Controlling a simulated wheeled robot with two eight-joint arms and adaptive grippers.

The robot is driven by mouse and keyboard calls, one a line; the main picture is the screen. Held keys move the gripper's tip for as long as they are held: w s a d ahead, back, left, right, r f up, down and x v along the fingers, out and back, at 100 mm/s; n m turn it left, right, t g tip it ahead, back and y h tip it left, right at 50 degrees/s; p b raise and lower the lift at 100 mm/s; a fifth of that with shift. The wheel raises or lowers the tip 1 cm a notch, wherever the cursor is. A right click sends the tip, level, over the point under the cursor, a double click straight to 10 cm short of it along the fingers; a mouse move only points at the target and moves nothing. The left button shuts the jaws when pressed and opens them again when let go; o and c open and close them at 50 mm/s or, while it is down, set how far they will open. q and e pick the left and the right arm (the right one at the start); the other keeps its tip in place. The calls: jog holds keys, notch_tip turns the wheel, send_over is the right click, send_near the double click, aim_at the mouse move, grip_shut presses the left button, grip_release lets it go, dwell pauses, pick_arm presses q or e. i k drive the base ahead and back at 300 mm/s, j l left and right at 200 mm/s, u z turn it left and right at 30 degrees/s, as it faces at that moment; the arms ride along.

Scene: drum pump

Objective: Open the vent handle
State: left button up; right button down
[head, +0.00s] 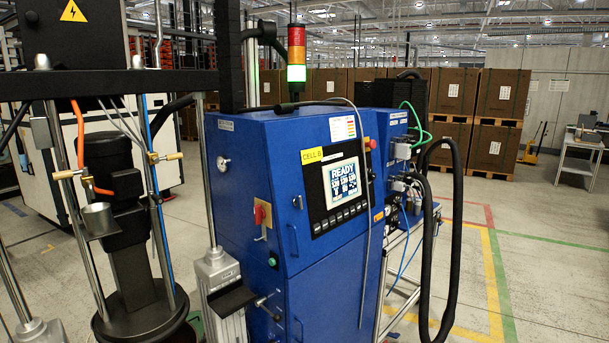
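A drum pump (128,225) stands at the left, with a dark cylindrical body between upright metal rods and a round black plate at its base. A brass valve with a handle (66,174) sits on its left rod, and a second brass-coloured handle (168,157) sits on the right side. A small lever with a dark knob (266,304) sticks out near the grey pneumatic column (216,275). I cannot tell which of these is the vent handle. Neither of my grippers shows in the head view.
A blue cabinet (250,170) with a lit screen (342,182) and a red switch (259,215) stands right of the pump. A black hose (455,240) loops at its right side. A metal cup (98,218) hangs by the pump. Open floor lies at the right.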

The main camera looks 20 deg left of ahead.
aim_at(154, 198)
jog(key=u, duration=1.65)
